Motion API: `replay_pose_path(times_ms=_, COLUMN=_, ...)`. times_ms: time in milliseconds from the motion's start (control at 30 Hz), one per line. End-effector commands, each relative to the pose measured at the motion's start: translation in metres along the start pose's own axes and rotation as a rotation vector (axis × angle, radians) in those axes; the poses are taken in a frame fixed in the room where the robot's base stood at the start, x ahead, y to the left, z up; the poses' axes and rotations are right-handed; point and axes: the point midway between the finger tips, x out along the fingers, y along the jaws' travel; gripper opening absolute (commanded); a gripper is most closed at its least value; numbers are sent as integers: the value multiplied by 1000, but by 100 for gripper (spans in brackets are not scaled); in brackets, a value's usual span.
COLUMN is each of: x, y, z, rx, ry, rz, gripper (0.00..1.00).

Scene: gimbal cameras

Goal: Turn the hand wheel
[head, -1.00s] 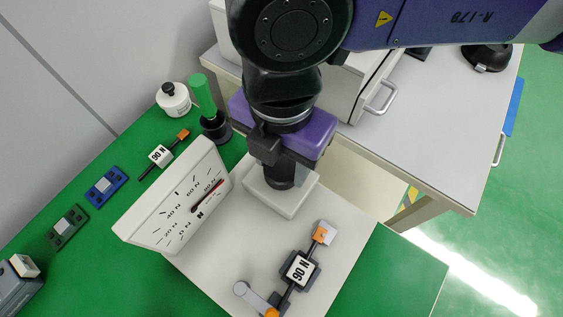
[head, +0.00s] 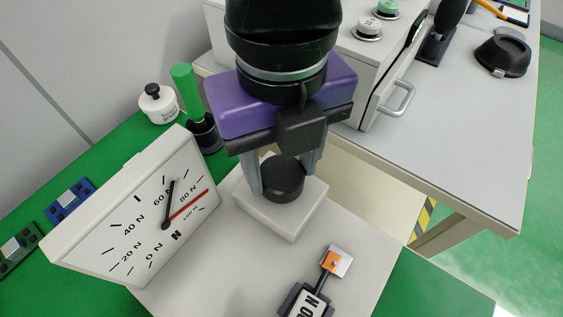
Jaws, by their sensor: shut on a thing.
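The hand wheel (head: 283,178) is a short black cylinder on a white block (head: 290,219) that stands on the pale base plate. My gripper (head: 286,172) hangs down over it from a purple body, with one grey finger on each side of the wheel. It is shut on the wheel. The dial gauge (head: 165,225) stands to the left, tilted, with a scale in N. Its black needle points near 60 N and its red needle lies between 80 and 100 N.
A block marked in N with an orange end (head: 331,262) lies at the lower right. A white jar (head: 159,104) and a green-handled tool (head: 187,90) stand behind the gauge. Bare plate lies in front of the wheel block.

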Motion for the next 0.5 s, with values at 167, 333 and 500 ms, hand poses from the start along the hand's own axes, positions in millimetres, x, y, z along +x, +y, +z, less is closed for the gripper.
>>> replay_pose_path(times_ms=167, x=3, y=0, z=1, rx=-165, ry=-2, rz=0, gripper=9)
replay_pose_path(times_ms=333, x=2, y=0, z=1, rx=-327, ry=-2, rz=1, gripper=9)
replay_pose_path(times_ms=500, x=2, y=0, z=1, rx=-487, ry=-3, rz=0, gripper=9)
